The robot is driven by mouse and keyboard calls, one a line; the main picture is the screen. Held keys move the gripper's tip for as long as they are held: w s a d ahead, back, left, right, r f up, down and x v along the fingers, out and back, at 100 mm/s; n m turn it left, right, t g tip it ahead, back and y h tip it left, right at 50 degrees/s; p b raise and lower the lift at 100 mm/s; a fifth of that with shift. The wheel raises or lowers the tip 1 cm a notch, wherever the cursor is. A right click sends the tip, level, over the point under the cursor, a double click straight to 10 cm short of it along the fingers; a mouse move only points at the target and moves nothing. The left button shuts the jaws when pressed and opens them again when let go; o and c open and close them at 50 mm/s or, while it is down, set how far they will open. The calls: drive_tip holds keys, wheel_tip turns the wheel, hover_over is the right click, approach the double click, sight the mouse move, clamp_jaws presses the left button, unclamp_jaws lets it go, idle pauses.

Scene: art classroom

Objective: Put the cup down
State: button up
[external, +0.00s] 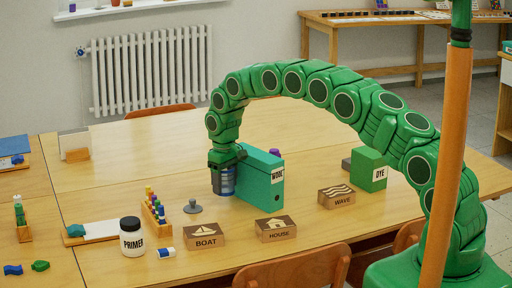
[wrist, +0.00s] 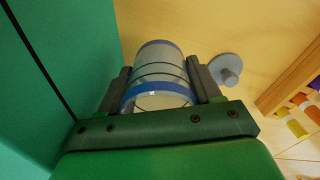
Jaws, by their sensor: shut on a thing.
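The cup (external: 224,182) is clear with dark rings and a blue band; it also shows in the wrist view (wrist: 160,68). My gripper (external: 226,168) is shut on it, with one finger on each side in the wrist view (wrist: 161,85). The cup is upright at the table (external: 280,235), close to the left side of the teal box file (external: 262,178). I cannot tell whether its base touches the table top.
A grey knobbed disc (external: 193,207) lies just left of the cup. A wooden rack of coloured bottles (external: 155,215), a PRIMER jar (external: 132,238) and a BOAT block (external: 205,235) stand nearby. HOUSE (external: 276,229) and WAVE (external: 336,196) blocks are to the right. The table's back left is mostly clear.

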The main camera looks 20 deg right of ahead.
sight(225, 191)
drive_tip(key=shift+f, duration=1.8)
drive_tip(key=o, duration=0.8)
drive_tip(key=shift+f, duration=0.1)
drive_tip(key=shift+c, duration=0.2)
wheel_tip(225, 191, up, 12)
